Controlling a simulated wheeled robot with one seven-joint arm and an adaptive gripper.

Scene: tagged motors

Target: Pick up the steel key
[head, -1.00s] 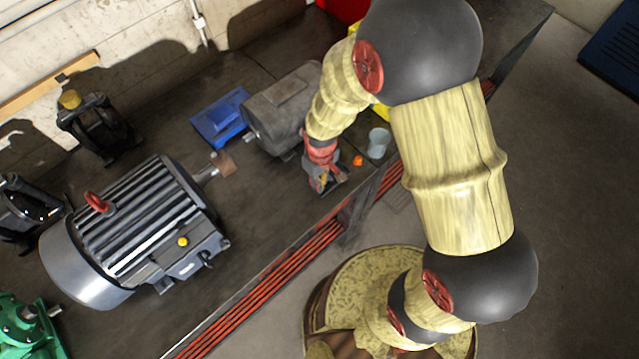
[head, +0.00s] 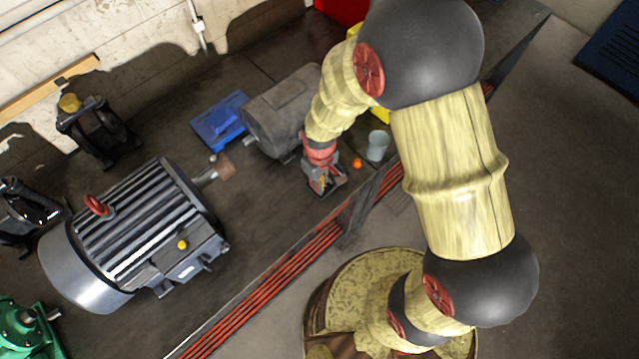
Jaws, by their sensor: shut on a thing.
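My gripper (head: 326,190) is low over the dark bench top, near the bench's front edge. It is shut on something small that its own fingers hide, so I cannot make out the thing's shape. I do not see the steel key on its own anywhere in the head view. My arm comes down from the upper right to the gripper.
A grey motor (head: 283,110) stands just behind my gripper, with a blue tray (head: 220,120) to its left. A grey cup (head: 377,146) and a small orange thing (head: 357,163) are close on the right. A large ribbed motor (head: 135,235) stands at the left.

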